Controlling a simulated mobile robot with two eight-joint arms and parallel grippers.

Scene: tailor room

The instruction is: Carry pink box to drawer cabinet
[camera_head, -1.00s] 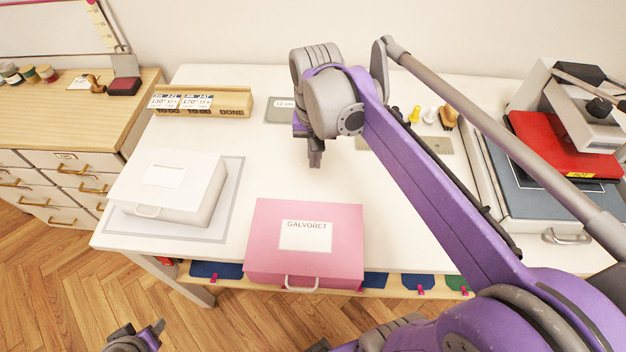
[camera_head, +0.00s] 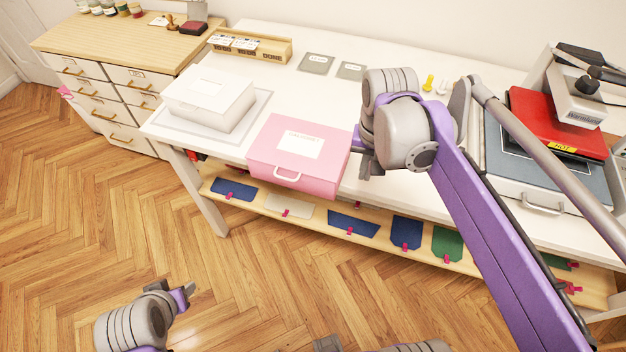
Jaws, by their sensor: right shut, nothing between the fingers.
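The pink box (camera_head: 262,151) is closed, with a white label on its lid and a white handle on its front. It stands at the front edge of the white table (camera_head: 420,205). My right gripper (camera_head: 366,163) is shut and empty, just right of the box; I cannot tell if it touches the box. The wooden drawer cabinet (camera_head: 104,39) stands left of the table, with several white drawers. My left gripper (camera_head: 188,294) is low over the floor at the bottom left, away from the box; its jaw opening is unclear.
A white box (camera_head: 208,92) sits on a grey mat left of the pink box. An ink pad (camera_head: 193,28) and several jars stand on the cabinet top. A press with a red plate (camera_head: 553,122) fills the table's right end. A low shelf (camera_head: 318,226) holds fabric pieces.

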